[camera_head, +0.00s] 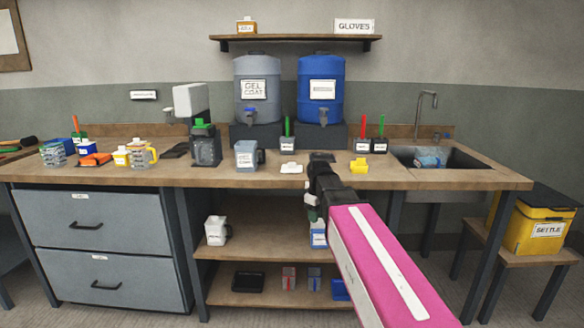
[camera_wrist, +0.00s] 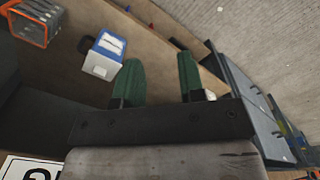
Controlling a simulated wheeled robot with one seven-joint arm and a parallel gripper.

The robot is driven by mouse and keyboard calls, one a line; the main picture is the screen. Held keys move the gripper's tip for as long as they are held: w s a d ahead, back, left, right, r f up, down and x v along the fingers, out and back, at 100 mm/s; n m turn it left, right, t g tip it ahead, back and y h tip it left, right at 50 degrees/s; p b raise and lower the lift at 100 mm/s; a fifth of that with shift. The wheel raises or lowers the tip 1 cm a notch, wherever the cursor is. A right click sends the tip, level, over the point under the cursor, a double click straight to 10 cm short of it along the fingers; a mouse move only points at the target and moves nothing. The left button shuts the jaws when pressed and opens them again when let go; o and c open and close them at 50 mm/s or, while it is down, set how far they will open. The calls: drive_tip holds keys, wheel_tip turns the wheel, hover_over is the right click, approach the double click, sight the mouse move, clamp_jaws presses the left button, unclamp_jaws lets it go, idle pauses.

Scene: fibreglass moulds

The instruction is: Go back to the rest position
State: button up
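My gripper (camera_head: 313,208) is in front of the workbench, just below its front edge, with my pink arm link reaching up to it from the lower right. In the wrist view its two green fingers (camera_wrist: 159,72) stand apart with nothing between them. A brown wooden surface shows beyond the fingers. A blue and white labelled container (camera_wrist: 103,55) is left of the fingers in the wrist view, apart from them.
The wooden worktop (camera_head: 225,178) carries a grey pitcher (camera_head: 246,155), a yellow piece (camera_head: 359,166) and several tools. A sink (camera_head: 440,157) is at the right. Open shelves (camera_head: 265,247) hold a white jug (camera_head: 217,230). A yellow bin (camera_head: 535,228) stands far right.

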drive_tip(key=s+d+f+m, duration=0.4)
drive_tip(key=s+f, duration=0.3)
drive_tip(key=f, duration=0.3)
drive_tip(key=s+d+f+m, duration=0.5)
drive_tip(key=s+f, duration=0.2)
drive_tip(key=f, duration=0.3)
drive_tip(key=shift+s+d+f, duration=0.35)
drive_tip(key=shift+d+f, duration=0.05)
